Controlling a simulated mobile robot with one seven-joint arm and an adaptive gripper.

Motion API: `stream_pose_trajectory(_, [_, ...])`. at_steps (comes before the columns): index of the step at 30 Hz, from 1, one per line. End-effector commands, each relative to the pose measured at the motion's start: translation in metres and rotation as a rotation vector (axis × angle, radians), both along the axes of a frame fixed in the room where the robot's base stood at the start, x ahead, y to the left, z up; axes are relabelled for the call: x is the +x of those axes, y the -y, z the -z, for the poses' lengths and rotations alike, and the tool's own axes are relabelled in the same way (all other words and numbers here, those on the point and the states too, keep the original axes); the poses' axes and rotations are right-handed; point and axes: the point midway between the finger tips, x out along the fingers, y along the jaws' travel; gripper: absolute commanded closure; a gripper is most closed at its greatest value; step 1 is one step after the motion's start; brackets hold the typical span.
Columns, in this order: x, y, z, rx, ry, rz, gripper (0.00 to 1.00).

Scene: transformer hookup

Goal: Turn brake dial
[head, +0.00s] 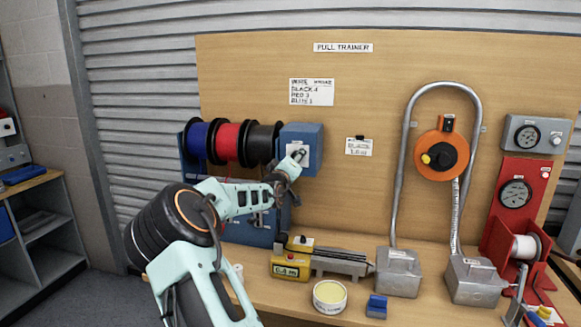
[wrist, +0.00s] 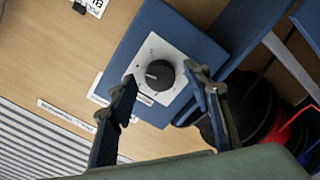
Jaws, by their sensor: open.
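The brake dial (wrist: 160,75) is a black round knob with a white pointer mark on a pale square plate (wrist: 147,53). The plate is on the front of a blue box (head: 313,133), which is mounted on the wooden board at the right end of the spools. My gripper (wrist: 158,88) is open, with one finger on each side of the dial in the wrist view. I cannot tell whether either finger touches it. In the head view my gripper (head: 298,157) is in front of the plate and hides most of the dial.
Blue (head: 196,139), red (head: 229,142) and black (head: 262,143) wire spools sit left of the box. Below on the bench (head: 345,300) are a yellow counter unit (head: 290,266), a tub (head: 330,296) and grey metal boxes (head: 398,272). An orange reel (head: 441,157) hangs at right.

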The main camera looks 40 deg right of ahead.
Motion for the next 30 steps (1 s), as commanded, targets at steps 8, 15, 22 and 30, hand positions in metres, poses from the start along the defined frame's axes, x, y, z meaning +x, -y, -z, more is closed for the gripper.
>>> stream_pose_trajectory(8, [-0.026, -0.033, 0.000, 0.001, 0.000, -0.002, 0.55])
stream_pose_trajectory(15, [-0.053, -0.065, 0.000, 0.001, 0.001, -0.003, 0.55])
stream_pose_trajectory(22, [-0.069, -0.083, 0.000, 0.000, 0.000, -0.003, 0.55])
stream_pose_trajectory(30, [-0.074, -0.087, 0.000, -0.001, 0.000, -0.001, 0.55])
